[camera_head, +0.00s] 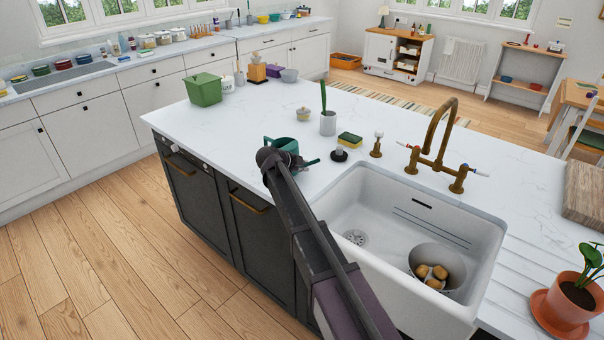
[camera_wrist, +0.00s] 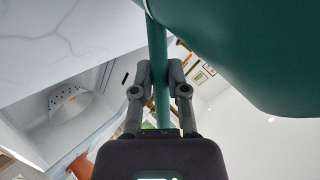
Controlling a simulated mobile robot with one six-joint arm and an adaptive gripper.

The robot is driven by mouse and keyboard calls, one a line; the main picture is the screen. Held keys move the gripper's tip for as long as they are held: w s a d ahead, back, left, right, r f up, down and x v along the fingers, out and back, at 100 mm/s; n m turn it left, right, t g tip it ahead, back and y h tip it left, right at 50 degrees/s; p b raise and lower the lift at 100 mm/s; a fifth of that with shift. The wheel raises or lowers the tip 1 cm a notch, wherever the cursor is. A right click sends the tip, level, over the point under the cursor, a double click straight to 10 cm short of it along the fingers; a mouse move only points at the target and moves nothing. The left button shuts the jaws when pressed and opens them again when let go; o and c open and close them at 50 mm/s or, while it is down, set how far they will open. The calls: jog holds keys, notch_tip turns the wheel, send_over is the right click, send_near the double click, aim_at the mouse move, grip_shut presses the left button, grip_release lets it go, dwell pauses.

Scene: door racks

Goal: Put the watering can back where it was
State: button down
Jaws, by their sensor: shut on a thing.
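The green watering can (camera_head: 281,145) shows in the head view over the white island counter (camera_head: 235,135), near the counter's front edge and left of the sink. My arm hides part of it. In the wrist view the can's body (camera_wrist: 250,50) fills the upper right, with its handle bar running down between my fingers. My gripper (camera_wrist: 160,78) is shut on that bar. I cannot tell whether the can's base touches the counter.
A black-and-white stopper-like item (camera_head: 339,153), a sponge (camera_head: 349,139) and a plant pot (camera_head: 328,122) stand right of the can. A small lidded pot (camera_head: 303,113) stands behind it. The sink (camera_head: 360,205) holds a colander (camera_head: 437,262). The counter left of the can is clear.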

jog(key=shift+f+b, duration=0.45)
jog(key=shift+f, duration=0.3)
jog(key=c, duration=0.6)
grip_release()
jog(key=shift+c, duration=0.2)
jog(key=shift+r, duration=0.1)
jog(key=p+v, duration=0.6)
jog(key=v, duration=0.6)
jog(key=shift+p, duration=0.4)
